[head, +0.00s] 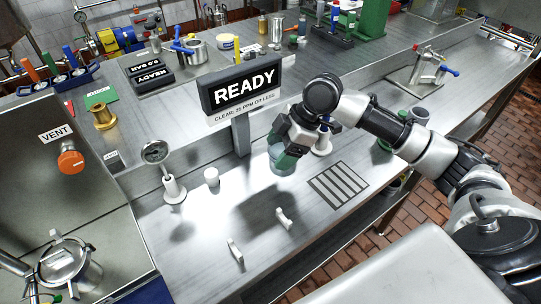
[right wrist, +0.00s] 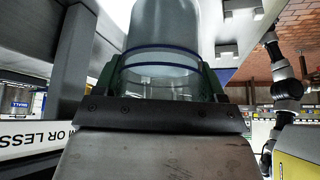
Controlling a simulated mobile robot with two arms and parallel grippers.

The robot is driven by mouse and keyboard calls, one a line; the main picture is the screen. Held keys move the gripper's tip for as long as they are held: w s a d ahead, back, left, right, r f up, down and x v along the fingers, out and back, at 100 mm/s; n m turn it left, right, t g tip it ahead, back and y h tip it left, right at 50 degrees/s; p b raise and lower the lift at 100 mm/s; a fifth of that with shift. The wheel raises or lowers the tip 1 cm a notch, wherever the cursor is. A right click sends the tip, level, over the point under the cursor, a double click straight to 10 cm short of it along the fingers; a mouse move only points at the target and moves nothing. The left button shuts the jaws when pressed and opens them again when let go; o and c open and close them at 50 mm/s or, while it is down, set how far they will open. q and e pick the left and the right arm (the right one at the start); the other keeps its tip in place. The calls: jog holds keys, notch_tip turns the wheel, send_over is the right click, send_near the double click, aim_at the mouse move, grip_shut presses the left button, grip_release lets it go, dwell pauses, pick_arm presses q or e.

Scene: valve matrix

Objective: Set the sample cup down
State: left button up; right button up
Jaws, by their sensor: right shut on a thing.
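The sample cup (head: 277,150) is a clear, bluish cup below the READY sign's right end in the head view. My right gripper (head: 288,157) is shut on it, with green fingers on either side. In the right wrist view the cup (right wrist: 160,80) fills the space between the fingers (right wrist: 160,84), and a blue band runs around it. The cup is over the steel bench (head: 165,240), left of the slotted drain grate (head: 340,184). I cannot tell if its base touches the bench. My left gripper is out of view.
The READY sign (head: 241,86) stands on a post close behind the cup. Two white handles (head: 284,218) rise from the front bench. Bare bench lies between them and the grate.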

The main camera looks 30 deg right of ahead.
aim_at(275, 141)
jog(key=w, duration=0.1)
jog(key=w+f, duration=0.1)
jog(key=w, duration=0.1)
jog(key=shift+w+a+f, duration=0.15)
jog(key=shift+a+f, duration=0.15)
jog(key=shift+f, duration=0.05)
jog(key=shift+w+f, duration=0.2)
jog(key=shift+w, duration=0.05)
jog(key=shift+f, duration=0.55)
notch_tip(275, 141, down, 3)
jog(key=shift+f+p, duration=0.1)
jog(key=shift+p, duration=0.3)
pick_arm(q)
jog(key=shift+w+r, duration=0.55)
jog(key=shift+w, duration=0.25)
pick_arm(e)
jog(key=o, duration=1)
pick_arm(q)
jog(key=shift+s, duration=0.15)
pick_arm(e)
jog(key=shift+o, duration=0.2)
